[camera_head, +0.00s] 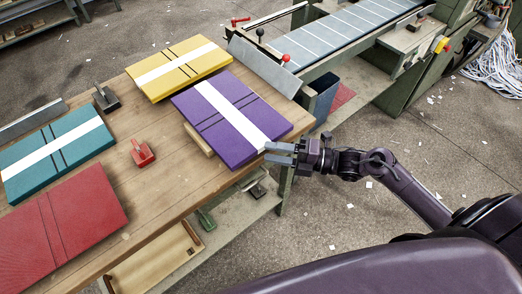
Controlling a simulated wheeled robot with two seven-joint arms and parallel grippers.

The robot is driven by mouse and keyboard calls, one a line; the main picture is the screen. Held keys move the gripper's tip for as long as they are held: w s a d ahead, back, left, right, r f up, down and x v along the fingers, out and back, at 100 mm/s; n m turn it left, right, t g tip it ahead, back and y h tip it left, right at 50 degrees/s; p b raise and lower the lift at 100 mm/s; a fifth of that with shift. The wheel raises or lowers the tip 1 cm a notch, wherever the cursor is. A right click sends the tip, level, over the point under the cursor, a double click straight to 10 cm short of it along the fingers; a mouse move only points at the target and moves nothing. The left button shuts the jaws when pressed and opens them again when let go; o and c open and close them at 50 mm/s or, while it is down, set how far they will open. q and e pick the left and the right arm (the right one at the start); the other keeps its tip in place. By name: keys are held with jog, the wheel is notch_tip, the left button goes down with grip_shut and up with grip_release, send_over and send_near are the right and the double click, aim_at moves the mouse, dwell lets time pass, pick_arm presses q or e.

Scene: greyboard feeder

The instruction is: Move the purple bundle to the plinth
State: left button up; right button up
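The purple bundle (240,133) lies flat near the right end of the wooden table, with a white band along it and dark straps across it. A light wooden strip (198,139) shows along its left edge, partly under it. My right gripper (266,152) is at the bundle's near right edge, coming in from the right. Its two fingers are apart, with a gap between them; I cannot tell whether they touch the bundle. My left gripper is not in view. I cannot tell for certain which thing is the plinth.
Yellow (192,79), teal (38,170) and red (90,210) bundles lie on the table (163,190). A red tool (142,154) and dark block (106,98) stand between them. A feeder conveyor (345,38) is behind. A blue bin (325,95) stands beside the table.

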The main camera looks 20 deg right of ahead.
jog(key=v, duration=0.8)
jog(key=s+d+f+m+h, duration=0.15)
jog(key=f+m+h, duration=0.3)
jog(key=f, duration=0.55)
jog(key=d+f+m+t+h, duration=0.1)
jog(key=d+f+m+h, duration=0.2)
jog(key=f+m, duration=0.45)
jog(key=s+d+f+m+h, duration=0.1)
jog(key=d+f+m+h, duration=0.2)
jog(key=f, duration=0.8)
jog(key=s+a+f+m+g+h, duration=0.3)
jog(key=s+f+m, duration=0.4)
jog(key=s+f, duration=0.5)
jog(key=s+a+f+m+g+h, duration=0.1)
jog(key=s+a+f+m+g, duration=0.1)
jog(key=s+f, duration=0.3)
jog(key=s+a+f+m+g+h, duration=0.1)
jog(key=s+a+f+m+g, duration=0.2)
jog(key=s, duration=0.8)
jog(key=shift+a+f+g+b, duration=0.45)
jog(key=shift+a+f+g, duration=0.15)
jog(key=shift+a+f, duration=0.35)
jog(key=shift+r, duration=0.1)
jog(key=shift+r+p, duration=0.25)
jog(key=shift+p, duration=0.05)
